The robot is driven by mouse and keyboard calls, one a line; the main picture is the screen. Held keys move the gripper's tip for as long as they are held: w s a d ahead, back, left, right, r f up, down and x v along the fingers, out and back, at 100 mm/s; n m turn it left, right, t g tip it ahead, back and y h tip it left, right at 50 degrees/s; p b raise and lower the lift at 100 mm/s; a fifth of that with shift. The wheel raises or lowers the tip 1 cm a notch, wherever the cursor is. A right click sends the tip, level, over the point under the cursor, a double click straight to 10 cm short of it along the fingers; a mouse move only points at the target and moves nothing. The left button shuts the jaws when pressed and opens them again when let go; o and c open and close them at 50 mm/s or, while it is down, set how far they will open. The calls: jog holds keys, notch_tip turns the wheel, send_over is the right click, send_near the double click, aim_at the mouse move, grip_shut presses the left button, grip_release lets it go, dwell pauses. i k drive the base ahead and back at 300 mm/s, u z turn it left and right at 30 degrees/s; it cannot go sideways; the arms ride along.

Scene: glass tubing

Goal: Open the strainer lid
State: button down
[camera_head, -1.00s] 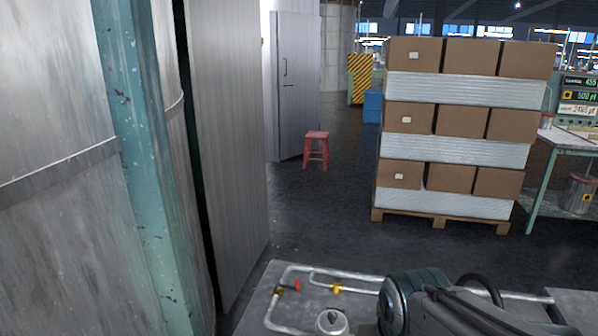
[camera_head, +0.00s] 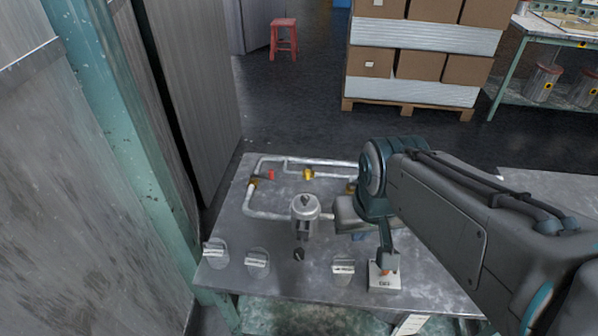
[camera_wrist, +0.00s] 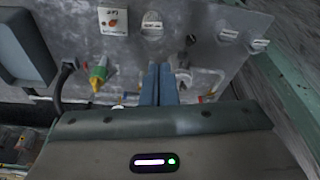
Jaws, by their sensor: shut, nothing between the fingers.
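The strainer (camera_head: 305,208) is a small grey metal canister with a dark-topped lid, standing upright in the pipework on the metal bench. Its lid looks closed. My gripper (camera_head: 358,236) is just right of the strainer in the head view, partly hidden by my own arm. In the wrist view, my gripper's blue fingers (camera_wrist: 160,85) are together, with nothing between them. A grey shape right of the fingers may be the strainer, but it is mostly hidden. I cannot tell how large the gap between fingers and strainer is.
The metal bench (camera_head: 235,285) carries pipes with a red-handled valve (camera_head: 271,175) and a yellow valve (camera_head: 308,174). A teal post (camera_head: 135,150) stands left.

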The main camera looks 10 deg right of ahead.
aim_at(305, 207)
jog(key=k, duration=1)
jog(key=u, duration=0.85)
jog(key=i, duration=0.9)
jog(key=z, duration=1.35)
jog(key=i, duration=0.5)
jog(key=u, duration=0.05)
